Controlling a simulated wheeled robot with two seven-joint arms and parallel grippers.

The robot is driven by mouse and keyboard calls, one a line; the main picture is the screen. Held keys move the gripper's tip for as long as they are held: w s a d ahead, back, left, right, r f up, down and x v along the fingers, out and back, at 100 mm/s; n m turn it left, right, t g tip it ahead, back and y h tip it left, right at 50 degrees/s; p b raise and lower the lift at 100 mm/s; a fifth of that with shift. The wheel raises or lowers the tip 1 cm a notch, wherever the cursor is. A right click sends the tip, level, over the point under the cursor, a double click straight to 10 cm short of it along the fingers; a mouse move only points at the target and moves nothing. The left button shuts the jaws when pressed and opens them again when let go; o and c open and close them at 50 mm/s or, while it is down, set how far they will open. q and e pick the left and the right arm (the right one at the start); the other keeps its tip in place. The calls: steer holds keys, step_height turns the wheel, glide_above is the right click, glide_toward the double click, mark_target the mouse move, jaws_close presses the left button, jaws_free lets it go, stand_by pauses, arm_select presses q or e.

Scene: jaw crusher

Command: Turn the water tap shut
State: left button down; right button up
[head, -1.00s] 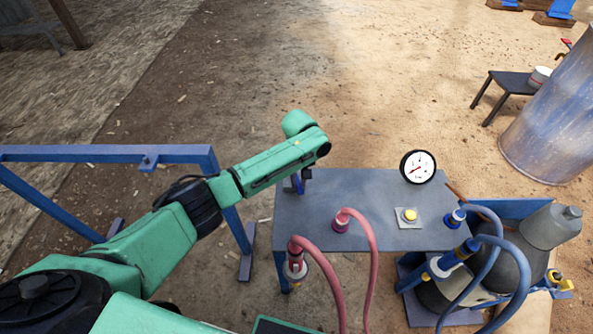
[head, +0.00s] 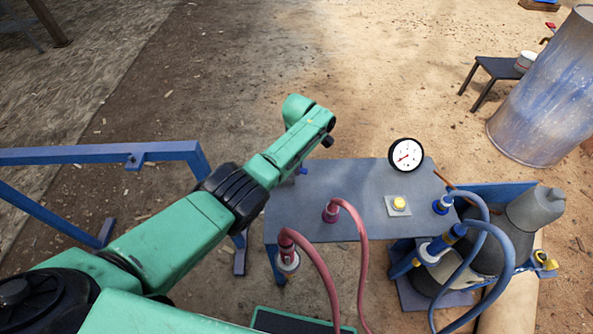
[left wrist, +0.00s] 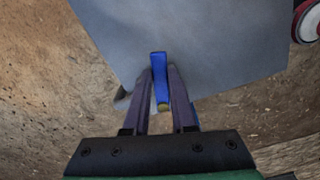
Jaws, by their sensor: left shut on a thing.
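The water tap shows as a blue lever handle (left wrist: 158,72) at the edge of the grey table, with a small brassy piece at its near end in the left wrist view. In the head view only a small blue bit of it (head: 302,170) shows beside my arm, at the table's far left corner. My left gripper (left wrist: 160,78) is shut on the blue handle, one dark finger on each side. In the head view my own wrist hides these fingers. My right gripper is in neither view.
The grey table (head: 350,180) carries a round gauge (head: 406,155), a yellow button (head: 399,203) and red hose fittings (head: 331,212). Blue hoses (head: 505,265) and a grey tank lie at right.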

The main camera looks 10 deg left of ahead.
arm_select(q)
steer(key=shift+w+f+n+b, duration=0.25)
steer(key=shift+w+n+b, duration=0.25)
steer(key=shift+n+b, duration=0.65)
steer(key=shift+w+a+r+n+b, duration=0.1)
steer(key=shift+w+r+n+b, duration=0.15)
steer(key=shift+n+b, duration=0.4)
steer(key=c, duration=0.7)
jaws_free()
